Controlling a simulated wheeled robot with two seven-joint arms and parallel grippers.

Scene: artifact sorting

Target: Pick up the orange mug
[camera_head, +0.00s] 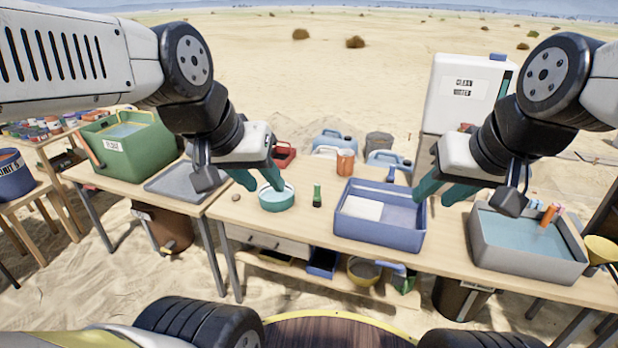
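The orange mug (346,163) appears to be the small brownish-orange cylinder standing upright near the back edge of the middle table, behind the blue bin. No gripper touches it. My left gripper (258,184) is open with teal fingers, to the left of the mug, at a teal bowl (277,203); I cannot tell whether it touches the bowl. My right gripper (443,196) is open and empty, to the right of the mug, by the right side of the blue bin.
A blue bin (380,238) with a white block stands in front of the mug. A small green bottle (317,196) stands left of the bin. A grey water basin (528,262) is at right. A green bin (126,160) and grey tray (180,183) are at left.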

